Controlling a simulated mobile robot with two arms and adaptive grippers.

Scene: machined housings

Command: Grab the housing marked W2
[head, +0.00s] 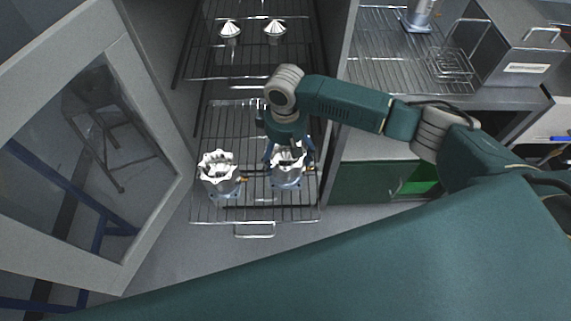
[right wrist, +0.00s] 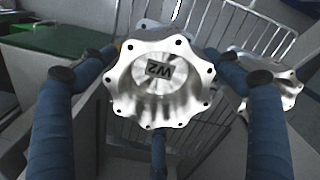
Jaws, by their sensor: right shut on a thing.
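The silver housing marked W2 (right wrist: 160,80), with a scalloped, bolt-holed flange, fills the middle of the right wrist view; its mark appears upside down. In the head view this housing (head: 287,178) is at the right of the pulled-out wire rack. My right gripper (head: 288,154) comes down over it from above. Its blue fingers are shut around the housing, also in the right wrist view (right wrist: 160,60). I cannot tell whether the housing is clear of the rack. A similar housing (head: 219,178) stands just left on the rack. My left gripper is not in view.
The wire rack (head: 257,214) has a front handle. An upper rack (head: 252,68) holds two silver cone-shaped parts (head: 229,31). An open cabinet door (head: 153,144) stands at the left. A counter at the right bears a metal box (head: 515,45) and a wire basket (head: 450,65).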

